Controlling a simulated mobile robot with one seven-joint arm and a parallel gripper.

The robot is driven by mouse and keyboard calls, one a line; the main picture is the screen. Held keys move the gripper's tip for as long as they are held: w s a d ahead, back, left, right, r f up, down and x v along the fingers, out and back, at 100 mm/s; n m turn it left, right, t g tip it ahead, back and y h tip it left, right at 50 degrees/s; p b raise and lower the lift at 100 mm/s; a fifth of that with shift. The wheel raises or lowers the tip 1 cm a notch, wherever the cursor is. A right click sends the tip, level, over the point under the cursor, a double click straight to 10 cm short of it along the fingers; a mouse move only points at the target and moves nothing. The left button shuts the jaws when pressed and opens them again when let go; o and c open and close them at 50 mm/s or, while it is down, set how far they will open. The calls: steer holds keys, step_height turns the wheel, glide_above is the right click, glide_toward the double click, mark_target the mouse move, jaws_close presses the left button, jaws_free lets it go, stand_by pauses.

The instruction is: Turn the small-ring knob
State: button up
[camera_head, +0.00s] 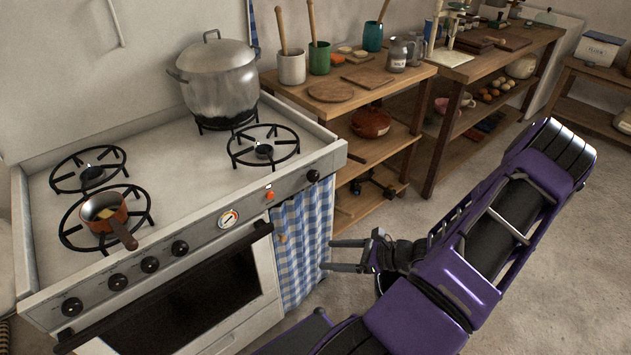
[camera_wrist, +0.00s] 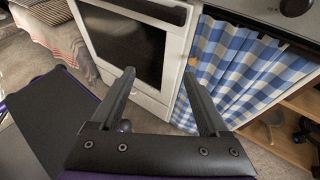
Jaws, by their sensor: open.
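The white stove has a front panel (camera_head: 205,229) with several black knobs. One knob (camera_head: 313,176) sits alone at the panel's right end, and a black knob (camera_wrist: 296,7) shows at the wrist view's top right. The others include a far-left knob (camera_head: 72,306) and one beside the dial (camera_head: 180,247). No labels are readable, so I cannot tell which knob is the small-ring one. My gripper (camera_head: 328,255) is open and empty, in front of and below the panel's right end, apart from every knob. In the wrist view its open fingers (camera_wrist: 158,73) point toward the stove front.
A blue checked curtain (camera_head: 302,240) hangs below the panel's right end. The oven door (camera_head: 190,315) has a protruding bar handle. A large pot (camera_head: 218,85) and a small copper pan (camera_head: 103,211) stand on burners. Wooden shelves (camera_head: 390,150) stand to the right; floor before them is clear.

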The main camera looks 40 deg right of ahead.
mark_target(316, 179)
steer(key=w+d+r+m+t+h, duration=0.2)
steer(key=d+r+m+t+h, duration=0.45)
steer(key=d+m, duration=0.35)
steer(key=shift+n+t, duration=0.25)
steer(key=shift+n, duration=0.25)
steer(key=w, duration=1.1)
steer(key=w+b, duration=0.1)
steer(key=w, duration=0.5)
steer(key=shift+w+a+f, duration=0.2)
steer(key=shift+a+f, duration=0.15)
steer(key=shift+f, duration=0.05)
jaws_close()
